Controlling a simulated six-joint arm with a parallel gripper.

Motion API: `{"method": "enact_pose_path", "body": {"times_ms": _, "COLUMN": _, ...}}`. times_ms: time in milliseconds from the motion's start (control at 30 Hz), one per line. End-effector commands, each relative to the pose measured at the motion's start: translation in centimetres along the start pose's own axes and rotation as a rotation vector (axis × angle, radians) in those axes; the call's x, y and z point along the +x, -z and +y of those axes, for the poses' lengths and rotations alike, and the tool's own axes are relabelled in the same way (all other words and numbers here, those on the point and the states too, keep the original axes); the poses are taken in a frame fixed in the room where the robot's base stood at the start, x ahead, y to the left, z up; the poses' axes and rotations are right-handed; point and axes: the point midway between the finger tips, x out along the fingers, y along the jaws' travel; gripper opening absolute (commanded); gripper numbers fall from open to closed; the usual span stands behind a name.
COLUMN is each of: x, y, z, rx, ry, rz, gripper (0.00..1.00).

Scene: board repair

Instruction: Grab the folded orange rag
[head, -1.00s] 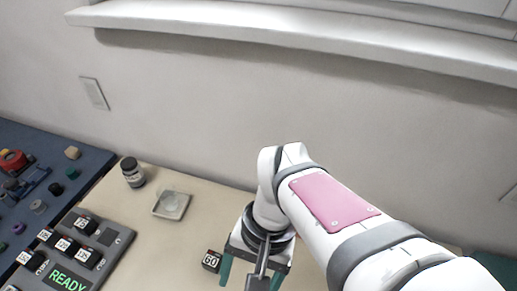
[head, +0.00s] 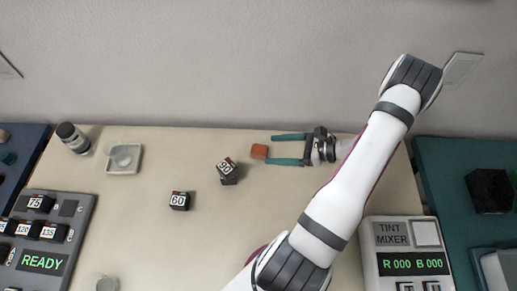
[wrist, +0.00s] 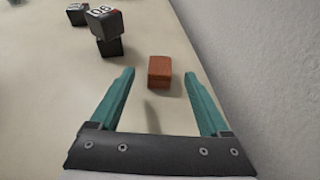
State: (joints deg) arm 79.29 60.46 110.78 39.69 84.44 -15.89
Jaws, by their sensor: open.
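The folded orange rag (head: 259,152) is a small orange-brown block shape lying on the beige table near the wall. It also shows in the wrist view (wrist: 160,72), just ahead of the fingertips and roughly midway between them. My gripper (head: 273,150) has two green fingers spread wide apart and pointing left toward the rag. In the wrist view my gripper (wrist: 160,80) is open and empty, with the rag at the mouth of the gap. I cannot tell the exact height of the fingers above the table.
Two dark blocks (head: 228,172), one on the other, stand left of the rag; a block marked 60 (head: 179,201) is further left. A dish (head: 124,158) and a jar (head: 73,138) sit at the far left. The tint mixer (head: 407,262) is at right. The wall is close behind.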

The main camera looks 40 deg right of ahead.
Motion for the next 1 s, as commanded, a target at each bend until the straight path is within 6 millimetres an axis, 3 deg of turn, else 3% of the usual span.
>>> {"method": "enact_pose_path", "body": {"times_ms": 300, "x": 5.3, "y": 0.6, "z": 0.0, "rx": 0.0, "ry": -0.004, "rz": 0.0, "gripper": 0.8}}
{"method": "enact_pose_path", "body": {"times_ms": 567, "x": 6.0, "y": 0.6, "z": -0.1, "rx": 0.0, "ry": -0.001, "rz": 0.001, "gripper": 0.8}}
{"method": "enact_pose_path", "body": {"times_ms": 667, "x": 6.0, "y": 0.6, "z": -0.1, "rx": 0.0, "ry": -0.001, "rz": 0.001, "gripper": 0.66}}
{"method": "enact_pose_path", "body": {"times_ms": 1000, "x": 6.0, "y": 0.6, "z": -0.1, "rx": -0.001, "ry": -0.001, "rz": 0.001, "gripper": 0.04}}
